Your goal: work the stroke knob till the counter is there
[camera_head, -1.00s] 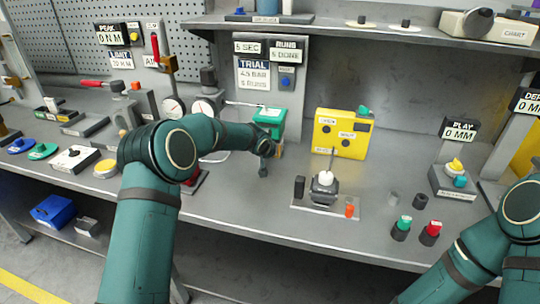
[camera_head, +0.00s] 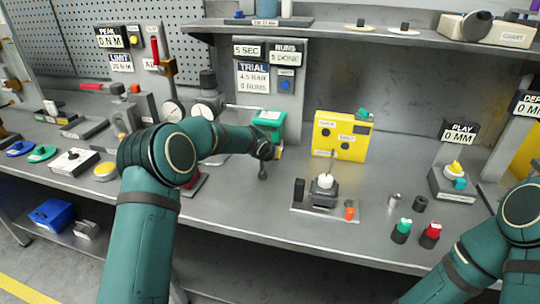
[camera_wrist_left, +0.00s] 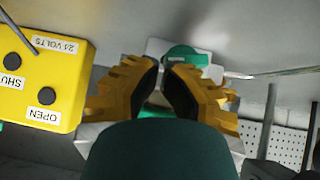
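A green box-shaped unit (camera_head: 268,119) with a white label stands at the back of the bench, below the trial board. My left gripper (camera_head: 264,165) is just in front of it, partly hidden by my own wrist. In the left wrist view my yellow fingers (camera_wrist_left: 161,75) with black pads are a narrow gap apart, and a green rounded part (camera_wrist_left: 185,56) lies just past their tips. I cannot see them closed on it. The counter (camera_head: 286,54) reads RUNS, apparently 5 DONE. A blue knob (camera_head: 286,85) is below it. No stroke label is readable. My right gripper is out of view.
A yellow box (camera_head: 342,136) with black buttons stands right of the green unit. A plate (camera_head: 298,206) with a white-topped fitting is in front of it. Green (camera_head: 401,231) and red (camera_head: 430,236) capped pieces stand near the front edge. A shelf is above.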

